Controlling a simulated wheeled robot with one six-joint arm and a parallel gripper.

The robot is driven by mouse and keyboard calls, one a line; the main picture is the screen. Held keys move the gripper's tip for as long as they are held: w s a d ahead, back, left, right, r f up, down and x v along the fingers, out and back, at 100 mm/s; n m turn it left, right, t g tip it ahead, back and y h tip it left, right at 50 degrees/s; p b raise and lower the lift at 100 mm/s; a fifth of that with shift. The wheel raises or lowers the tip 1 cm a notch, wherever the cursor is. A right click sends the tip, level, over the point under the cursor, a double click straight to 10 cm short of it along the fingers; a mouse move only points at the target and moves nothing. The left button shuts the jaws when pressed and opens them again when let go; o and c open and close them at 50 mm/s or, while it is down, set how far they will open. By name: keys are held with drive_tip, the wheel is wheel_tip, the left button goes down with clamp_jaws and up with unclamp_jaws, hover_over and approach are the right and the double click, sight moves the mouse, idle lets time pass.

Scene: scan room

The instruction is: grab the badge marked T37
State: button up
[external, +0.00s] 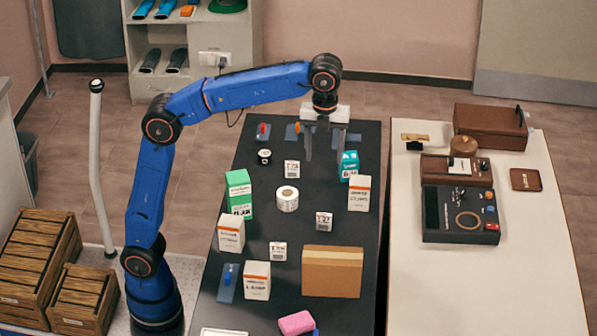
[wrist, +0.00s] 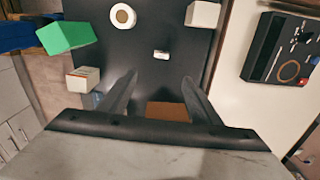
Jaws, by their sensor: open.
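Three small white badge-like pieces with dark print lie on the dark table. One (external: 292,169) is at the back, one (external: 324,221) is right of the white roll, and one (external: 278,251) is nearer the front. The print is too small to tell surely which reads T37. The piece right of the roll also shows in the wrist view (wrist: 161,54), beyond the space between the fingers. My gripper (external: 322,152) is open and empty above the back part of the table, fingers pointing down. Its two fingers also show in the wrist view (wrist: 160,77).
A white roll (external: 287,198), a green box (external: 238,193), white boxes (external: 231,232) and a cardboard box (external: 332,272) stand around the pieces. A teal box (external: 349,163) is close to my gripper.

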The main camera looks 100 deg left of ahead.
sight(323, 220)
drive_tip(key=f, duration=2.2)
drive_tip(key=shift+w+f, duration=0.25)
drive_tip(key=shift+f, duration=0.05)
drive_tip(key=shift+c, duration=0.6)
drive_tip(key=c, duration=1)
